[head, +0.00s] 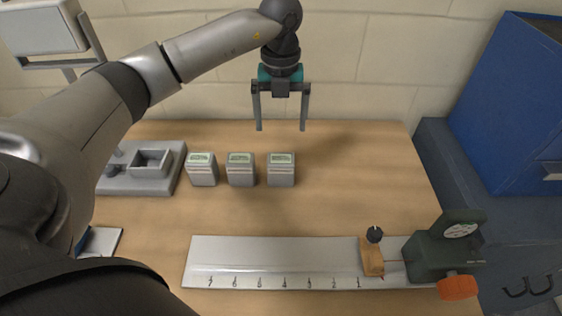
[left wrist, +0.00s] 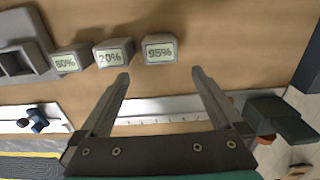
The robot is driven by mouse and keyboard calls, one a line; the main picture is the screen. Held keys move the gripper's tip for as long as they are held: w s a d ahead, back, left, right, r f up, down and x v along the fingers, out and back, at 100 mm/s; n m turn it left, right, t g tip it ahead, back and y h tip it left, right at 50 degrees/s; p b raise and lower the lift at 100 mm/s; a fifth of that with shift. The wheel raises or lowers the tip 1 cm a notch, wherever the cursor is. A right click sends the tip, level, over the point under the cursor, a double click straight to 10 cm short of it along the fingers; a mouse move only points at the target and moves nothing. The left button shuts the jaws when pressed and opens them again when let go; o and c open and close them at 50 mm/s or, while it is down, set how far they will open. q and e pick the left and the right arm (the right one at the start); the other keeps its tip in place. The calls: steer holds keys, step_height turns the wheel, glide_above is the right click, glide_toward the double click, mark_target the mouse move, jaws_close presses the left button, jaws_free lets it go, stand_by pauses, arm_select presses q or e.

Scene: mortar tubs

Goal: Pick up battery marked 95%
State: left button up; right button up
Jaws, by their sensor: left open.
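Three small grey batteries with greenish displays stand in a row on the wooden table. In the left wrist view their displays read 60% (left wrist: 66,61), 20% (left wrist: 112,52) and 95% (left wrist: 160,49). The 95% battery is the right one of the row and also shows in the head view (head: 281,170). The displays are too small to read in the head view. My left gripper (head: 281,128) is open and empty, raised above the table behind the row; its two fingers also show in the left wrist view (left wrist: 161,75). My right gripper is in neither view.
A grey holder (head: 150,163) with a square recess stands left of the batteries. A white numbered rail (head: 270,250) lies in front, with a wooden slider (head: 371,258) and a dark green gauge device (head: 432,258) at its right. The table right of the batteries is clear.

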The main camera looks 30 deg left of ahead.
arm_select(q)
glide_above(281, 158)
steer(key=f, duration=0.7)
steer(key=shift+s, duration=0.25)
steer(key=shift+w+f, duration=0.15)
steer(key=shift+f, duration=2.95)
steer(key=shift+w+r, duration=0.1)
jaws_close()
